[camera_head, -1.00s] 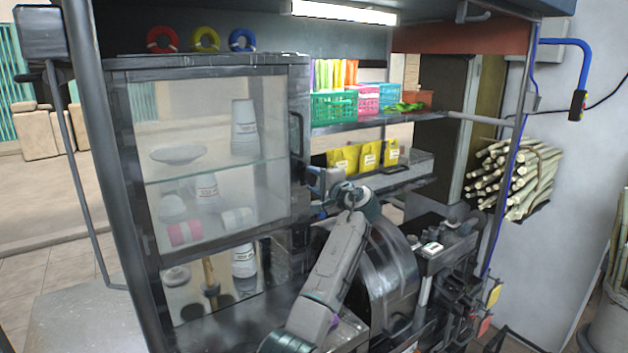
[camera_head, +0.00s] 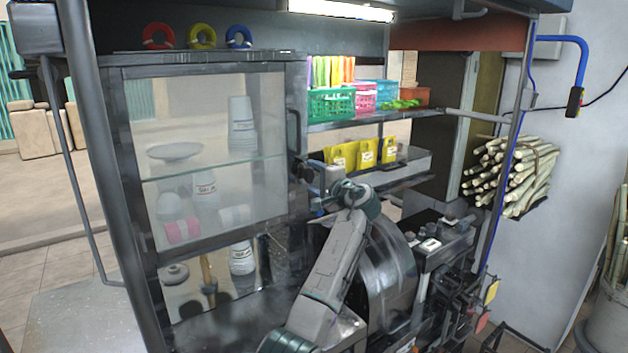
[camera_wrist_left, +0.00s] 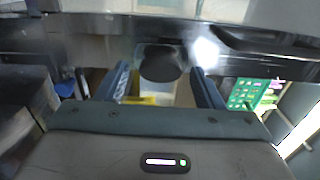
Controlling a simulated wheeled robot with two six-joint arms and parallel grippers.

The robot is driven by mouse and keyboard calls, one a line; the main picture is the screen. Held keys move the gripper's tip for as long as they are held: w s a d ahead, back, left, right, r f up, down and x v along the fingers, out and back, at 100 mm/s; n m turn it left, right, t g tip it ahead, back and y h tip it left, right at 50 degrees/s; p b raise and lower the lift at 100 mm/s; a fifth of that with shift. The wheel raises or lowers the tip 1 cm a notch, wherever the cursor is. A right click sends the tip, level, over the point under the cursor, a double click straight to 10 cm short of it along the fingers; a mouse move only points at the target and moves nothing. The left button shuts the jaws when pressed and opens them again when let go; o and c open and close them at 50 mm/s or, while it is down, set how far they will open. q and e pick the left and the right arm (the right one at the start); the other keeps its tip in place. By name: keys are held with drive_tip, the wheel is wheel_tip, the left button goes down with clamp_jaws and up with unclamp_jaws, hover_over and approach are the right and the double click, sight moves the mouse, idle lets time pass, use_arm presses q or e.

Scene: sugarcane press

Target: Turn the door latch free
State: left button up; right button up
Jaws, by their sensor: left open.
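The glass-fronted cabinet door (camera_head: 210,150) is shut, with a dark upright handle (camera_head: 293,131) on its right edge. My left gripper (camera_head: 305,172) is at the door's right edge, below that handle. In the left wrist view, the left gripper (camera_wrist_left: 164,88) is open, its two blue-grey fingers apart. A dark rounded knob, which looks like the door latch (camera_wrist_left: 160,66), shows between the fingers. I cannot tell whether the fingers touch it. In the head view the latch is hard to make out by the gripper. My right gripper is not in view.
White cups and bowls stand behind the glass. To the right are a shelf with a green basket (camera_head: 331,103) and yellow packets (camera_head: 367,153), a large metal drum (camera_head: 388,275) below, and a sugarcane bundle (camera_head: 510,172) on the wall.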

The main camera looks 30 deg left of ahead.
use_arm(q)
drive_tip(key=b+v, duration=0.4)
drive_tip(key=v, duration=0.6)
drive_tip(key=shift+d, duration=0.25)
drive_tip(key=shift+f, duration=0.15)
